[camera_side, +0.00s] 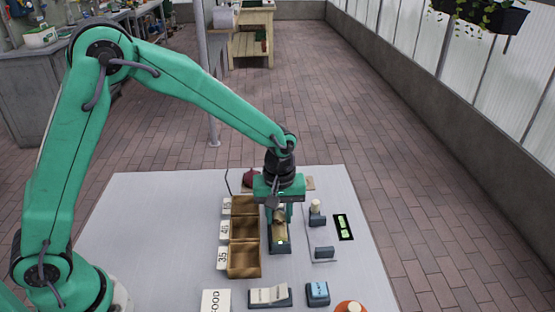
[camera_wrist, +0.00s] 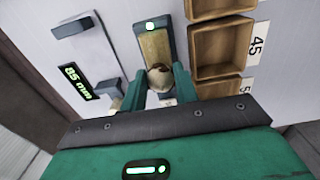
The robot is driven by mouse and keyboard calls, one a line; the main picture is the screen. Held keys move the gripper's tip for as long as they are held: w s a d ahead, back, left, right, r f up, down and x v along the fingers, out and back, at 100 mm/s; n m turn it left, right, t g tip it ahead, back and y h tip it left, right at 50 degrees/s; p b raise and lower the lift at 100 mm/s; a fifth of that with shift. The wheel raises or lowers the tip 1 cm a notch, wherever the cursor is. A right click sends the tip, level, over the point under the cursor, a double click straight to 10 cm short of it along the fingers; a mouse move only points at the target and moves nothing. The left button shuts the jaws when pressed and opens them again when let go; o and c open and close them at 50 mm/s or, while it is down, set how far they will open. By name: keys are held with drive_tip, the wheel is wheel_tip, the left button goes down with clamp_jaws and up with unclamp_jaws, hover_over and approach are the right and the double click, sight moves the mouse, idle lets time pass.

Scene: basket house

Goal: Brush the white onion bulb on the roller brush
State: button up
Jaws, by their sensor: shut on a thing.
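The white onion bulb (camera_wrist: 160,77) is a pale, round bulb with brownish patches, held between the two fingers of my gripper (camera_wrist: 162,88) in the wrist view. My gripper (camera_side: 280,212) is shut on it and points down in the side view, where the fingers mostly hide the bulb. The roller brush (camera_wrist: 155,47) seems to be the tan, bristly bed in a dark teal frame with a lit green spot at its end. Its frame also shows in the side view (camera_side: 279,249). The bulb is over the near end of the bed; I cannot tell whether they touch.
Wooden bins (camera_side: 244,260) with number cards stand left of the brush. To the right are a display (camera_side: 344,227) reading 85 mm and a grey block (camera_side: 324,252). A card tray (camera_side: 270,303) and a blue-topped block (camera_side: 318,291) sit in front. The table's left side is clear.

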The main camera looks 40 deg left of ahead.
drive_tip(key=shift+s+d+f, duration=0.1)
drive_tip(key=shift+s+d, duration=0.25)
idle(0.4)
drive_tip(key=shift+w+a, duration=0.4)
drive_tip(key=shift+a, duration=0.05)
idle(0.6)
drive_tip(key=shift+s+d, duration=0.4)
drive_tip(key=shift+d, duration=0.05)
idle(0.4)
drive_tip(key=shift+r, duration=0.25)
drive_tip(key=shift+r, duration=2.9)
drive_tip(key=shift+w, duration=0.1)
